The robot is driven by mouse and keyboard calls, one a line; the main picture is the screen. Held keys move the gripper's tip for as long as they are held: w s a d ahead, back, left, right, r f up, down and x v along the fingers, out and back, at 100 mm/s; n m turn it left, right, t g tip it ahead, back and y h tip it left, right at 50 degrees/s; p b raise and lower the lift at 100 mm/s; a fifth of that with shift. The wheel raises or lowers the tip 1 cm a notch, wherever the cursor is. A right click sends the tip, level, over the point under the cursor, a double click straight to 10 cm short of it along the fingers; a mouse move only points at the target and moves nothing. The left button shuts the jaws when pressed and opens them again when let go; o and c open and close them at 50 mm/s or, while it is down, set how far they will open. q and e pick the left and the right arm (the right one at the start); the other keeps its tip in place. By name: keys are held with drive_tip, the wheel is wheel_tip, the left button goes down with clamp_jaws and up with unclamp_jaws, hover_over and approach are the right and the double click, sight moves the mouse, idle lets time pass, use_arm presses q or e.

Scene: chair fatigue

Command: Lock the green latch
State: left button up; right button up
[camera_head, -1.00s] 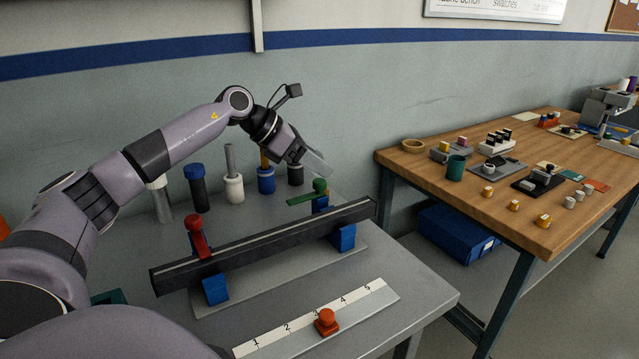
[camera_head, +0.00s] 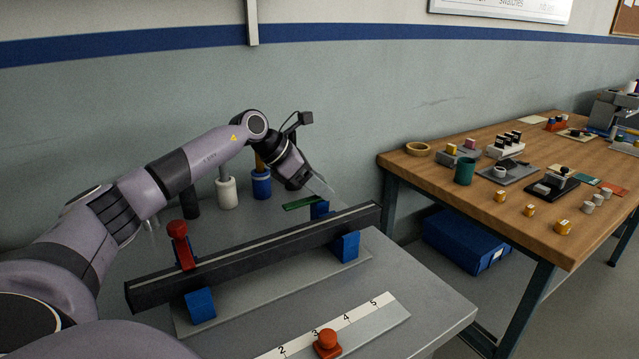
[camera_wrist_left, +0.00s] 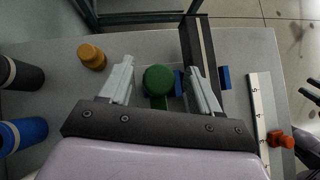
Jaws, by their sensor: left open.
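The green latch (camera_head: 301,203) is at the right end of the long black bar (camera_head: 250,254), by a blue block. In the head view its flat green arm shows, and its knob is hidden behind my left gripper (camera_head: 318,186). In the left wrist view the round green knob (camera_wrist_left: 158,80) lies between the two spread fingers of my left gripper (camera_wrist_left: 160,84), with a gap on both sides. The gripper is open. A red latch (camera_head: 181,246) stands upright near the bar's left end.
A numbered scale (camera_head: 350,325) with a red-orange slider knob (camera_head: 327,343) lies in front of the bar. Several cylinders, one white (camera_head: 227,192), stand behind it. A wooden table (camera_head: 480,195) with small items is at the right.

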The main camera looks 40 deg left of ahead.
use_arm(q)
drive_tip(key=shift+w+d+f, duration=0.15)
drive_tip(key=shift+w+f, duration=0.05)
clamp_jaws()
drive_tip(key=shift+r, duration=0.1)
